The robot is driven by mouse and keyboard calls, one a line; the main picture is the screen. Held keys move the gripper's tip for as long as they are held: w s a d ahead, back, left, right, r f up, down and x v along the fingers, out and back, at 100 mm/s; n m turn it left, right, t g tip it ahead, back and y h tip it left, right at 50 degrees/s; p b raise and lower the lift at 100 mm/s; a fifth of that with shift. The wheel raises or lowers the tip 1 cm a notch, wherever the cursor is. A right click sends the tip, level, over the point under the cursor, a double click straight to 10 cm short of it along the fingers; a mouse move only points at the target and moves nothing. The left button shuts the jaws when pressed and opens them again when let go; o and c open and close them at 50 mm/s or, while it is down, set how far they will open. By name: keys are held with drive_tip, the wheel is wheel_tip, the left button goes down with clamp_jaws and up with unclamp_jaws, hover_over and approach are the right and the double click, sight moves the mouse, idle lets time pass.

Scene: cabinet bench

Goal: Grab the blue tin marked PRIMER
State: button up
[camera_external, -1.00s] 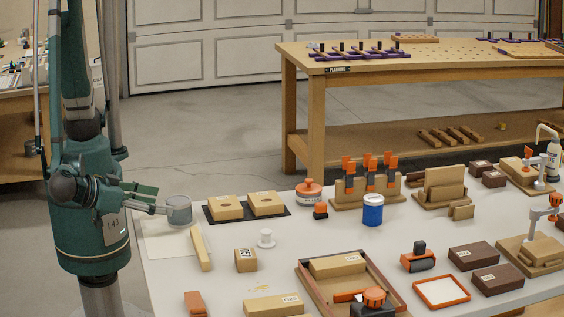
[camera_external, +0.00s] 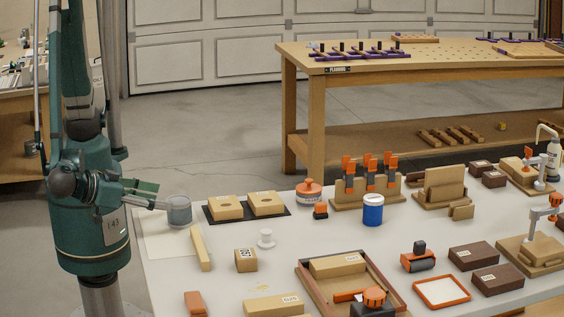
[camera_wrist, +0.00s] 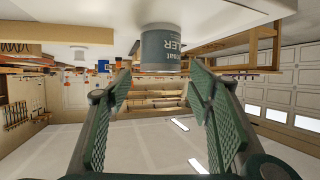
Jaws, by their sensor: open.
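A blue tin with a white lid (camera_external: 373,209) stands upright on the white bench, right of centre in the external view. Its marking is too small to read there. My gripper (camera_external: 160,197) is far to its left, open and empty, beside a grey-blue tin (camera_external: 179,211) at the bench's left end. In the wrist view this nearer tin (camera_wrist: 160,47) is ahead of my open gripper (camera_wrist: 162,88), above the space between the fingers. A small blue patch in the wrist view's background may be the blue tin.
A clamp rack (camera_external: 366,190) stands behind the blue tin. The bench just in front of it is clear.

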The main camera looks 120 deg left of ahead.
wheel_tip(320, 180, up, 13)
drive_tip(key=w+a+f+n+g+h+p, duration=0.2)
drive_tip(key=w+f, duration=0.1)
drive_tip(key=w, duration=0.5)
drive_tip(key=w+a+f+n+g+h+p, duration=0.1)
drive_tip(key=w+a+f+n+g+h, duration=0.15)
drive_tip(key=w, duration=0.45)
wheel_tip(320, 180, up, 6)
drive_tip(key=f+n+t+h+p, duration=0.1)
drive_tip(key=n+t+h+p, duration=0.1)
drive_tip(key=n+h+p, duration=0.7)
hover_over(372, 196)
drive_tip(key=s+b, duration=0.1)
drive_tip(key=b, duration=0.2)
drive_tip(key=n, duration=0.4)
drive_tip(key=shift+m+t+h, duration=0.25)
drive_tip(key=shift+h, duration=0.2)
drive_tip(key=f, duration=0.6)
drive_tip(key=a+f, duration=0.1)
drive_tip(key=f, duration=0.3)
drive_tip(key=shift+s, duration=0.1)
drive_tip(key=shift+f, duration=0.25)
drive_tip(key=shift+x, duration=1.3)
